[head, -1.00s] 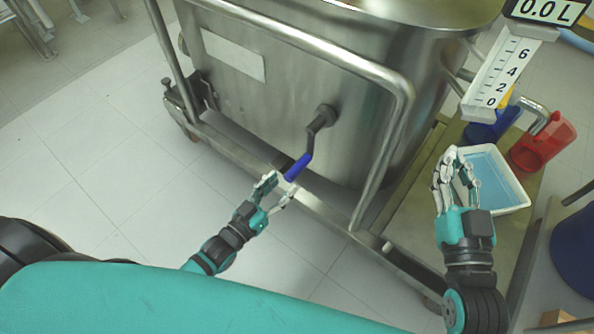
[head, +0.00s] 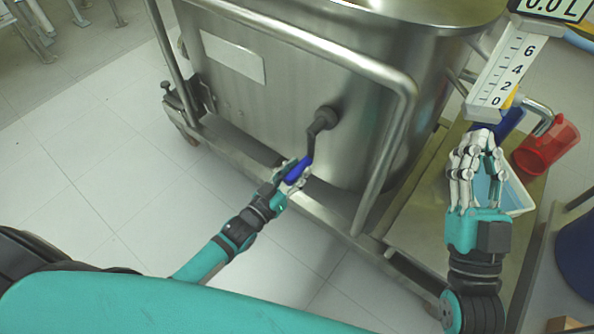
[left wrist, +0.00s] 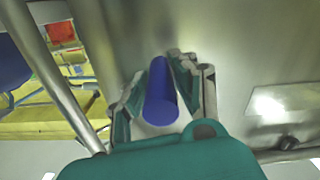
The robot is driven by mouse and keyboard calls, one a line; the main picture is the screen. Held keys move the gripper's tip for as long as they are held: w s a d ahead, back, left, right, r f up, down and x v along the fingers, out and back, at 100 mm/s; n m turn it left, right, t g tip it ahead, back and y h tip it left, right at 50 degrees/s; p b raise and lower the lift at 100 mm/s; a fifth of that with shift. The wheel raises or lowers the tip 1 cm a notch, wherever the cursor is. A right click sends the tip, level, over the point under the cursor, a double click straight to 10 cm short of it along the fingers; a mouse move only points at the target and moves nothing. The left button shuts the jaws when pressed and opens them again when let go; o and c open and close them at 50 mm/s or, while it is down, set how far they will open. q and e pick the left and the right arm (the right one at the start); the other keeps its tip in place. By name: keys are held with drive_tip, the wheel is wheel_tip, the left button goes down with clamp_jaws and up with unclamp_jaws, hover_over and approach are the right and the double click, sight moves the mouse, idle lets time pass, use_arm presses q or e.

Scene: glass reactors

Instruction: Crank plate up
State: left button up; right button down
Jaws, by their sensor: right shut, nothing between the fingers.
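The crank (head: 311,140) sticks out of the front of the steel vessel (head: 290,100), with its arm hanging down to a blue handle (head: 298,171). My left gripper (head: 291,172) is at the blue handle. In the left wrist view the handle (left wrist: 160,95) lies between the two fingers (left wrist: 156,70), with a gap on the left side; the right finger is close to it. The fingers look open around it. My right gripper (head: 479,158) is shut and empty, above the tray at the right.
A steel rail (head: 397,130) curves around the vessel's front right. A white tray (head: 518,195) and a red jug (head: 546,147) stand on a low platform at the right. A numbered scale (head: 507,68) hangs above them. The tiled floor at left is clear.

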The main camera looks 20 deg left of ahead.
use_arm(q)
clamp_jaws()
